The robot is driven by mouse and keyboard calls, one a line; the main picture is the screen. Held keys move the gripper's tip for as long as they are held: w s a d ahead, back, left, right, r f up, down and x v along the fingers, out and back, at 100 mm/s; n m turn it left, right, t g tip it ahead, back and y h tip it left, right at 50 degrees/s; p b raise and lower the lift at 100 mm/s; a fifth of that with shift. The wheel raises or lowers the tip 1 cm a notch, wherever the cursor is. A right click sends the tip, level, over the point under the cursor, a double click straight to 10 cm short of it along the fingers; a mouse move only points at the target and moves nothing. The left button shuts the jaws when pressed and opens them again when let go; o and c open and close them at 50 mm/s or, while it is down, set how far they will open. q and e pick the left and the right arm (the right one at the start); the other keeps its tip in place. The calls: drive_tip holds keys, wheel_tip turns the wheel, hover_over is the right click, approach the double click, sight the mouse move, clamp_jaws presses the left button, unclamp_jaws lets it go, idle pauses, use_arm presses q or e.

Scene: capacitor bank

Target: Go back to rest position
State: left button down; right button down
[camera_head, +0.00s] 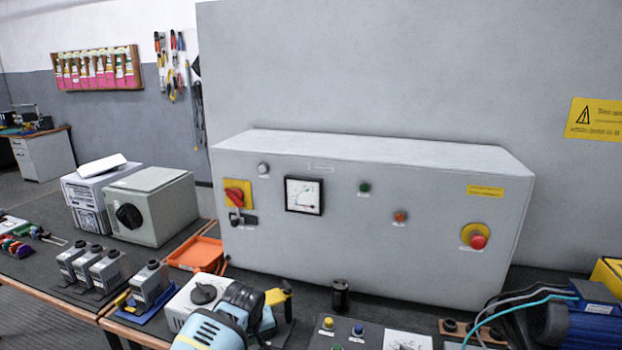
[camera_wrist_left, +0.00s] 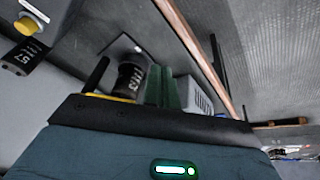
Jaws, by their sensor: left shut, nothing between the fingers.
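My left gripper (camera_head: 284,304) is at the bottom of the head view, left of centre, above the workbench. The light blue end of my left arm (camera_head: 215,328) reaches it from the bottom edge. Its fingers are shut and empty, though they are hard to make out against the clutter. In the left wrist view, the dark hand casing with a green light fills the bottom. My right gripper does not show. The large grey control cabinet (camera_head: 365,235) stands just behind, with a red rotary switch (camera_head: 237,195), a meter (camera_head: 304,195) and a red emergency button (camera_head: 478,241).
A grey box with a black knob (camera_head: 150,207), an orange tray (camera_head: 196,253) and several small grey modules stand on the bench at left. A black cylinder (camera_head: 340,296), a button panel (camera_head: 342,334) and a blue machine with cables (camera_head: 560,322) stand at front and right. Free bench is scarce.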

use_arm(q)
drive_tip(key=s+f+m+t+h, duration=0.2)
drive_tip(key=s+f+m, duration=0.1)
drive_tip(key=s+f, duration=1.5)
drive_tip(key=s+a+r+m+t, duration=0.1)
drive_tip(key=s+a+r+m, duration=0.1)
drive_tip(key=s, duration=1)
drive_tip(key=s+a+r+m+t, duration=0.1)
drive_tip(key=s+a, duration=0.3)
drive_tip(key=s, duration=0.8)
drive_tip(key=shift+s+r+m+t+h, duration=0.3)
drive_tip(key=shift+r+m+t, duration=0.1)
drive_tip(key=shift+r+t, duration=0.25)
drive_tip(key=shift+w, duration=0.1)
